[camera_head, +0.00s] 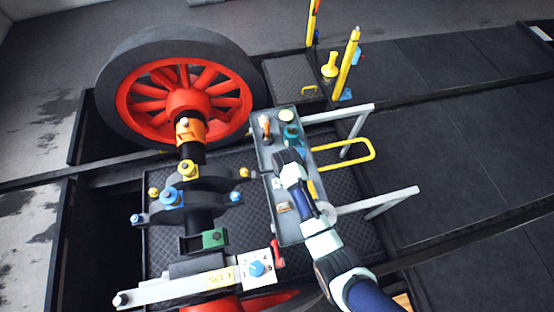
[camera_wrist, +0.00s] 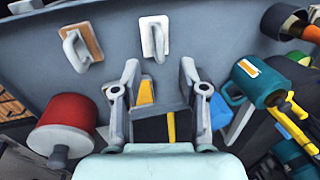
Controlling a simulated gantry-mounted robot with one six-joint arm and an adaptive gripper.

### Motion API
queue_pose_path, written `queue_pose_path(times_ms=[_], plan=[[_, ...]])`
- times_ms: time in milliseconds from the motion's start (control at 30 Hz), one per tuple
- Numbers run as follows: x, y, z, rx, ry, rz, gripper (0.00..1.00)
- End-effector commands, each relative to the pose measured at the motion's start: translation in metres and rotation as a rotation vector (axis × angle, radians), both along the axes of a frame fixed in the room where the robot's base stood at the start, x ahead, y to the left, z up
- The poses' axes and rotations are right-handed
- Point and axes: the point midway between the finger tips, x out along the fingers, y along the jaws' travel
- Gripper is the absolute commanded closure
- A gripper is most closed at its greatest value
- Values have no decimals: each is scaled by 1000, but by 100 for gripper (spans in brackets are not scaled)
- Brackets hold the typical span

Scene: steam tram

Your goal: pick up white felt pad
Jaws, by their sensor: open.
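A white felt pad (camera_wrist: 147,38), a small white rectangle with a grey handle on it, lies on the grey tray (camera_wrist: 215,28) in the wrist view. It is just beyond my gripper (camera_wrist: 160,68), near the line between the fingertips and apart from them. My gripper's two fingers are spread with nothing held between them. In the head view my gripper (camera_head: 287,158) is over the middle of the tray (camera_head: 288,232).
A similar brown pad (camera_wrist: 93,40) with a grey handle lies left of the white one. A red cylinder (camera_wrist: 68,110) is at lower left, and a teal can (camera_wrist: 258,82) at right. A large red-spoked wheel (camera_head: 185,98) stands left of the tray.

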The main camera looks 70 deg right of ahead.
Motion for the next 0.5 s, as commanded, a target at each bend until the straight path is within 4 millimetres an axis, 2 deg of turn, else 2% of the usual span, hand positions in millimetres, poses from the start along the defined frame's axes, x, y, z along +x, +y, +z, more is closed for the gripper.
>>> queue_pose_path(times_ms=[33,167,400,500], plan=[[1,-1,-6,-1,-1,0,57],[2,-1,-9,-1,-2,2,57],[6,-4,-51,-2,-1,3,57],[7,-6,-58,-2,-1,3,57]])
